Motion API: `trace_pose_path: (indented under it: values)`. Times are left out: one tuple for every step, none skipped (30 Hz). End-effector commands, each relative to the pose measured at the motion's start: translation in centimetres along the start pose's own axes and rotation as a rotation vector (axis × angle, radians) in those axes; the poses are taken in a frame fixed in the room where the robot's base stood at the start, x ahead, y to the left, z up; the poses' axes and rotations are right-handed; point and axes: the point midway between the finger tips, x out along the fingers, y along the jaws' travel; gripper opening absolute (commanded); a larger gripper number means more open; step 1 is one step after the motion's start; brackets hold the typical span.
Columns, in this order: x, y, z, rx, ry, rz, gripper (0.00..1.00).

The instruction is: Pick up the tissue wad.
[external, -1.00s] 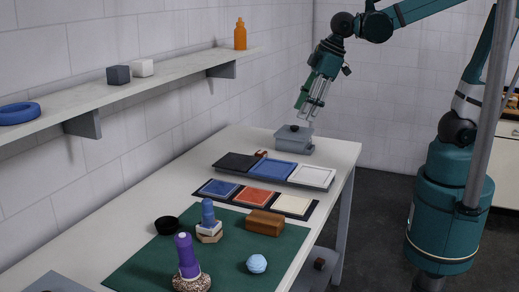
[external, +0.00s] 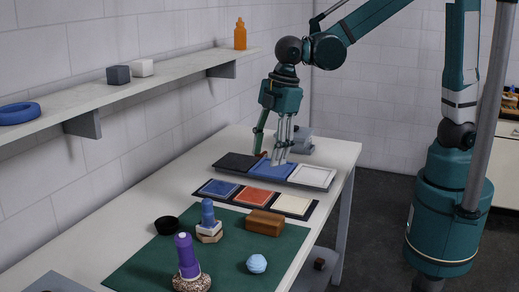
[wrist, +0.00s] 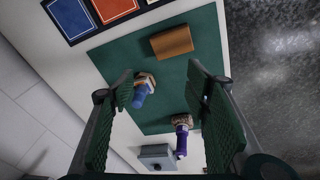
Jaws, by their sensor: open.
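A light blue, rounded, crumpled-looking ball (external: 257,263), which seems to be the tissue wad, lies on the front right part of the green mat (external: 140,265). My gripper (external: 270,160) is open and empty above the blue tray at the far part of the table, well away from the wad. In the wrist view my gripper's fingers (wrist: 165,110) stand wide apart with the mat (wrist: 110,60) beyond them. The wad is mostly or wholly hidden there by the right finger.
Coloured trays (external: 258,197) lie behind. A wall shelf (external: 180,77) runs along the left.

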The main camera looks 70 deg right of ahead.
Motion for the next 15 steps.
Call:
trace_pose_path:
  values:
    - [0.9, -0.6, -1.2, -0.031, -0.006, -0.008, 0.47]
    - [1.3, -0.9, -1.7, -0.047, -0.010, -0.013, 0.47]
    - [1.9, -1.4, -2.5, -0.070, -0.016, -0.020, 0.47]
    - [2.4, -1.8, -3.1, -0.088, -0.019, -0.024, 0.47]
    - [2.8, -2.1, -3.6, -0.104, -0.023, -0.029, 0.47]
    - [3.4, -2.6, -4.3, -0.126, -0.028, -0.035, 0.47]
    - [3.9, -3.1, -4.8, -0.144, -0.033, -0.040, 0.47]
    - [4.3, -3.5, -5.4, -0.161, -0.037, -0.045, 0.47]
    - [5.0, -4.0, -6.1, -0.183, -0.042, -0.051, 0.47]
    - [5.5, -4.4, -6.6, -0.200, -0.045, -0.055, 0.47]
    - [5.9, -4.9, -7.2, -0.218, -0.049, -0.060, 0.47]
    - [6.6, -5.4, -7.8, -0.240, -0.055, -0.067, 0.47]
    - [7.1, -5.9, -8.3, -0.257, -0.059, -0.071, 0.47]
    - [7.6, -6.4, -8.8, -0.275, -0.063, -0.076, 0.47]
    - [8.2, -7.0, -9.5, -0.297, -0.068, -0.082, 0.47]
